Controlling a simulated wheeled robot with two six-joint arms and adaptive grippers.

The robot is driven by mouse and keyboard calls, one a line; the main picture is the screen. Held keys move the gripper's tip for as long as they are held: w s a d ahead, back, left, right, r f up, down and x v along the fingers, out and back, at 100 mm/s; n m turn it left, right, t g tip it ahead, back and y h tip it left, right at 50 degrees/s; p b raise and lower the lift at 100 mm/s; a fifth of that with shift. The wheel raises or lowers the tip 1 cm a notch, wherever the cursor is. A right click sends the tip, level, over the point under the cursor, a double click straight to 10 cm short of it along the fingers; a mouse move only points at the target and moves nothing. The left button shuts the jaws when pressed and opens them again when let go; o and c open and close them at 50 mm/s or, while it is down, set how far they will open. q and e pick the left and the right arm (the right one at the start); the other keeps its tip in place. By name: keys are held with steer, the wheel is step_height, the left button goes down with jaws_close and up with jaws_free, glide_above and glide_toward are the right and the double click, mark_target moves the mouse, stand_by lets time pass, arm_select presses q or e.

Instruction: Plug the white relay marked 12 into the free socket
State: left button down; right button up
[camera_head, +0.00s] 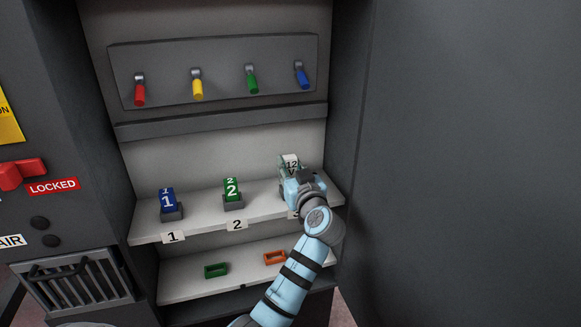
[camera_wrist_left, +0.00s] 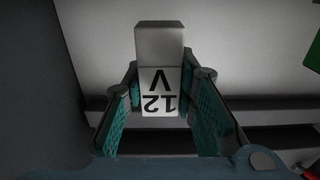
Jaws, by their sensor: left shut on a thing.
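The white relay marked 12 V (camera_head: 291,162) is at the right end of the upper shelf (camera_head: 200,211). My left gripper (camera_head: 290,180) is shut on it from the front. In the left wrist view the relay (camera_wrist_left: 159,75) stands between the two teal finger pads, its 12 V marking upside down. The socket at this third place is hidden behind my gripper, so I cannot tell whether the relay is in it or above it. My right gripper is not in view.
The blue relay 1 (camera_head: 167,201) and green relay 2 (camera_head: 232,188) stand in sockets to the left. A green frame (camera_head: 216,270) and an orange frame (camera_head: 274,258) lie on the lower shelf. The cabinet's side wall (camera_head: 352,110) is close on the right. Coloured levers hang above.

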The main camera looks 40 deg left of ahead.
mark_target(291, 157)
arm_select(q)
steer(key=shift+f, duration=0.25)
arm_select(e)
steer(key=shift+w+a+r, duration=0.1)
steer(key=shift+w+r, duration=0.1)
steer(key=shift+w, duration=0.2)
arm_select(q)
steer(key=shift+b, duration=0.45)
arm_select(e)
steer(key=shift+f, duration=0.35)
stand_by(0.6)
arm_select(q)
steer(key=shift+f+b, duration=1.7)
steer(key=shift+f, duration=0.1)
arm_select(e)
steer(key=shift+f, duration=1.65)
arm_select(q)
steer(key=c, duration=1.2)
jaws_free()
steer(key=shift+r, duration=0.15)
step_height(291, 157, up, 10)
steer(key=shift+f, duration=0.1)
steer(key=shift+d, duration=0.1)
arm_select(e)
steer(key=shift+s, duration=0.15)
